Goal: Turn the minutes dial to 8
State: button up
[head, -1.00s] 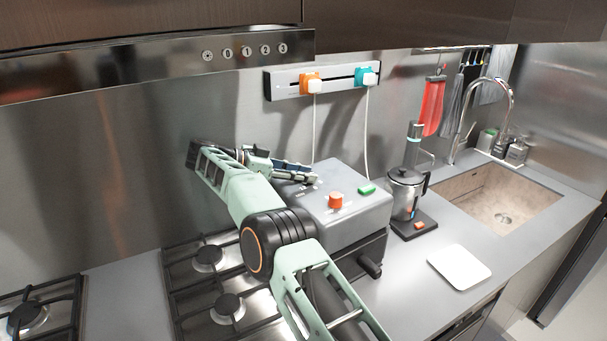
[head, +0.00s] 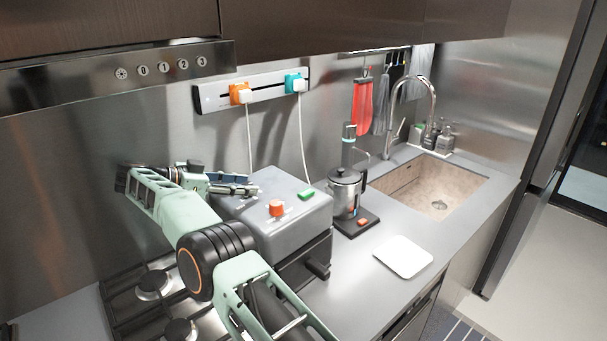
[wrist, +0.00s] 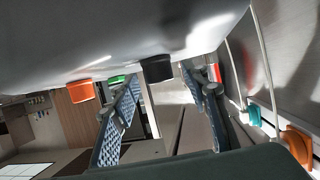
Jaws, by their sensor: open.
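A grey box-shaped appliance (head: 290,232) stands on the counter. Its top carries an orange knob (head: 276,208) and a green button (head: 306,194). My gripper (head: 252,190) is over the back left part of that top, left of the orange knob. In the wrist view a black knob (wrist: 157,68) on the appliance's face lies ahead, between the two spread fingers of my gripper (wrist: 162,84); no contact is visible. The orange knob (wrist: 79,91) and green button (wrist: 119,78) are to its left there. Dial markings are not legible, so I cannot tell which knob is the minutes dial.
A gas hob (head: 150,288) lies below my arm. A steel kettle (head: 345,192) on a dark base stands right of the appliance, with a white board (head: 403,257) in front. A rail with orange and teal plugs (head: 252,91) is on the wall; their cords hang behind the appliance.

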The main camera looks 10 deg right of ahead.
jog(key=shift+s+d+n+t+y, duration=0.1)
jog(key=shift+s+n+t+y, duration=0.1)
jog(key=shift+n+t+y, duration=1.05)
jog(key=shift+n+t, duration=0.65)
jog(key=shift+n, duration=0.1)
jog(key=shift+s+d+n+t+y, duration=0.1)
jog(key=shift+d+n+t+y, duration=0.1)
jog(key=shift+n+t+y, duration=0.9)
jog(key=shift+d+n+t+y, duration=0.15)
jog(key=shift+n+t+y, duration=0.15)
jog(key=shift+n+y, duration=0.9)
jog(key=shift+s+d+f+n+y+b, duration=0.1)
jog(key=shift+f+n+y+b, duration=0.05)
jog(key=shift+n+y+b, duration=0.75)
jog(key=n+y+b, duration=0.1)
jog(key=y+b, duration=0.1)
jog(key=b, duration=0.1)
jog(key=shift+f+n+t+y+b, duration=0.15)
jog(key=shift+n+t+y+b, duration=0.2)
jog(key=shift+n+t+b, duration=0.05)
jog(key=shift+d+b, duration=0.1)
jog(key=shift+b, duration=0.4)
jog(key=n+y+b, duration=0.2)
jog(key=y+b, duration=0.1)
jog(key=b, duration=0.6)
jog(key=shift+d+n, duration=0.2)
jog(key=shift+n, duration=0.2)
jog(key=shift+r+n+g+y+b, duration=0.2)
jog(key=shift+n+g+y+b, duration=0.15)
jog(key=shift+y+b, duration=0.3)
